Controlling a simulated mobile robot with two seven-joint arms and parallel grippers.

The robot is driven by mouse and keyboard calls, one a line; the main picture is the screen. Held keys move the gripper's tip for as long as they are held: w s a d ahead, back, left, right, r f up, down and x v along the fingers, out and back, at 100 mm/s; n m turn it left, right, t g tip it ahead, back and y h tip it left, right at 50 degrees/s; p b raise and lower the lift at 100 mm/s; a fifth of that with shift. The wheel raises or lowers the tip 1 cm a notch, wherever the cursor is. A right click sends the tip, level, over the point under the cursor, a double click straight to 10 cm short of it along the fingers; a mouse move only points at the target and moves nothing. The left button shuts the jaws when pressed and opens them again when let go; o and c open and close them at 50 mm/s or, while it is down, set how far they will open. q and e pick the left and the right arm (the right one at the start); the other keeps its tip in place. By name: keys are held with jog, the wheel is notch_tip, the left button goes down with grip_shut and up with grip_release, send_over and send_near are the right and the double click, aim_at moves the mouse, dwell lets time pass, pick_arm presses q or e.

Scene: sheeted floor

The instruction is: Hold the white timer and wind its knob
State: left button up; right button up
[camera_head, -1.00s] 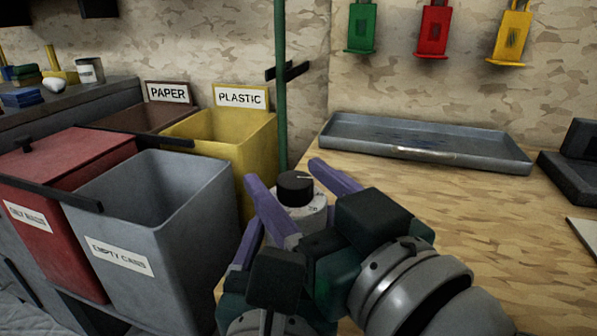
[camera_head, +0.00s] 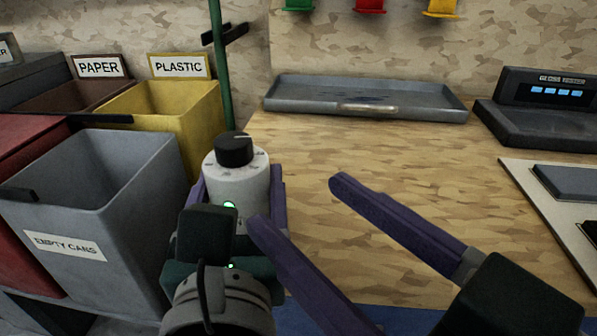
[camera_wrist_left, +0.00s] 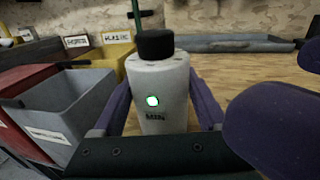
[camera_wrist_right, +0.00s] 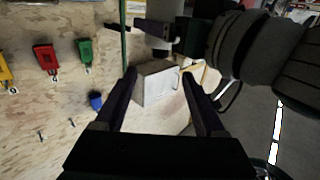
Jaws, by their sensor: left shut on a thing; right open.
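The white timer (camera_head: 235,184) is a pale cylinder with a black knob (camera_head: 234,150) on top, a dial ring and a small green light. It stands nearly upright in my left gripper (camera_head: 237,192), whose purple fingers are shut on its sides. The left wrist view shows the timer (camera_wrist_left: 160,92) between both fingers, its knob (camera_wrist_left: 156,44) clear above them. My right gripper (camera_head: 295,203) is open and empty, to the right of the timer. Its nearer finger passes close by the timer's lower right; contact cannot be told.
A grey bin (camera_head: 95,190) and a yellow bin (camera_head: 165,112) stand to the left, with a green pole (camera_head: 220,75) behind the timer. A wooden table (camera_head: 400,175) holds a grey tray (camera_head: 365,98) and a dark display device (camera_head: 540,110). The table's middle is clear.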

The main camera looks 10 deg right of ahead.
aim_at(248, 149)
jog(key=w+d+m+g+y, duration=0.2)
jog(key=m+y, duration=0.1)
jog(key=m, duration=1.3)
jog(key=w+d+m+g+y, duration=0.1)
jog(key=d+m+g+y, duration=0.1)
jog(key=m, duration=1.4)
jog(key=x, duration=1.2)
jog(key=shift+a+r, duration=0.15)
jog(key=shift+a, duration=0.15)
jog(key=shift+c, duration=0.2)
grip_shut()
